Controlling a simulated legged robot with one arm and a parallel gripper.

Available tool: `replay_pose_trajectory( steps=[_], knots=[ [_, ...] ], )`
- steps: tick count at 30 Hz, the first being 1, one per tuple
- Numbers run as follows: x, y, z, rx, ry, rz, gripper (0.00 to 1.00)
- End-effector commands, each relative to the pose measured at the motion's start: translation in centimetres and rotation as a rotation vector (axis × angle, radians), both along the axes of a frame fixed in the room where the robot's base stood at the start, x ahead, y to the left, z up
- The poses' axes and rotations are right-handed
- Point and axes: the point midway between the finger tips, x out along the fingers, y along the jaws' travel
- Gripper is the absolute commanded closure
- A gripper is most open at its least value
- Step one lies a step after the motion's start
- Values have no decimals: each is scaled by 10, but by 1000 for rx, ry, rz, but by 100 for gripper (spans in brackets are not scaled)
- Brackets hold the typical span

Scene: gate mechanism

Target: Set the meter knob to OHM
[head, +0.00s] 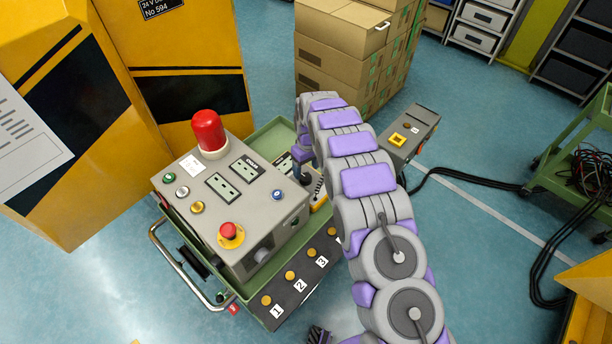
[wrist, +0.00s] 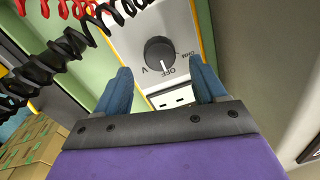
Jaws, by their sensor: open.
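The meter knob (wrist: 159,54) is a round dark dial on a pale meter face (wrist: 177,30) with a yellow edge, ahead of my gripper (wrist: 160,65) in the wrist view. Labels V, OFF and OHM stand around it; its pointer seems to face OFF, with OHM (wrist: 185,53) to the right. My gripper's two blue fingers are open, one on each side of the knob in the picture, and hold nothing. I cannot tell how far their tips are from the face. In the head view the meter (head: 319,194) is mostly hidden behind my arm.
A grey control box (head: 240,195) with a red lamp (head: 209,132) and buttons stands left of the meter on a green cart (head: 267,137). Red and black coiled leads (wrist: 65,50) hang at the wrist view's upper left. Cardboard boxes (head: 340,65) stand behind.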

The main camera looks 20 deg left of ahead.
Motion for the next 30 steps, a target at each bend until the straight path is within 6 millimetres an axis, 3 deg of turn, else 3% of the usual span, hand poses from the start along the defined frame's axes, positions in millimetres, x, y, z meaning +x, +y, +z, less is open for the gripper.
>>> replay_pose_trajectory(
  steps=[3, 7, 20, 30],
  knots=[
    [-2, -1, -21, -1, 3, -1, 30],
    [-2, -1, -33, -1, 3, -2, 30],
    [-2, -1, -39, 1, 1, -1, 31],
    [-2, 0, -40, 0, 1, -1, 63]
  ],
)
